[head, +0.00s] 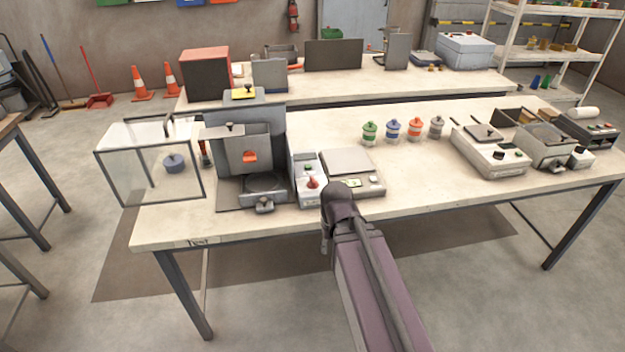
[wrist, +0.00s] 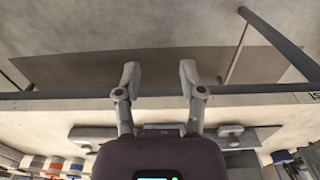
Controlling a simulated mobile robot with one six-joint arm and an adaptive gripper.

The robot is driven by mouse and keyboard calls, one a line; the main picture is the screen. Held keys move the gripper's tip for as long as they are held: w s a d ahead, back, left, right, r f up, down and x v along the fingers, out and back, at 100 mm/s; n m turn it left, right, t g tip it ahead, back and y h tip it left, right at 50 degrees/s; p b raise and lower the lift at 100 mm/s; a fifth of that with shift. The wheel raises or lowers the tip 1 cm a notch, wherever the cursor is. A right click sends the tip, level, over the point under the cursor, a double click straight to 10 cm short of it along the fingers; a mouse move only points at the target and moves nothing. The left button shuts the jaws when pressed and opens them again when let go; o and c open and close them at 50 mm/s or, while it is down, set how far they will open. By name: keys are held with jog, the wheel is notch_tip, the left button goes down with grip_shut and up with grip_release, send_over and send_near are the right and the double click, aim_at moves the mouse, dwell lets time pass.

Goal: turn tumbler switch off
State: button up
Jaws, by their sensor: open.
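A light grey control box (head: 308,185) stands on the near bench, left of the flat scale. On its top is a red knob or lever (head: 312,182), which may be the tumbler switch; its position is too small to read. A green button (head: 308,167) sits behind it. My arm end shows in the head view just right of and in front of this box, near the bench's front edge. The fingers are not clear there. In the wrist view my gripper (wrist: 159,78) is open, its two fingers apart with nothing between them.
The flat scale (head: 347,163) is right of the box. A grey machine with an orange part (head: 250,156) is left, beside a clear box (head: 124,173). Several lidded jars (head: 393,130) stand behind. A device with dark switches (head: 486,160) is farther right. Bare bench top lies between.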

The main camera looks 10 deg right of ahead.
notch_tip(320, 180, up, 14)
jog(key=n+p, duration=0.1)
jog(key=p, duration=1.3)
send_over(313, 179)
jog(key=shift+s, duration=0.15)
jog(key=shift+f+b, duration=0.2)
jog(key=shift+b, duration=0.15)
notch_tip(313, 179, down, 13)
jog(key=b, duration=1.3)
jog(key=shift+f, duration=0.2)
grip_shut()
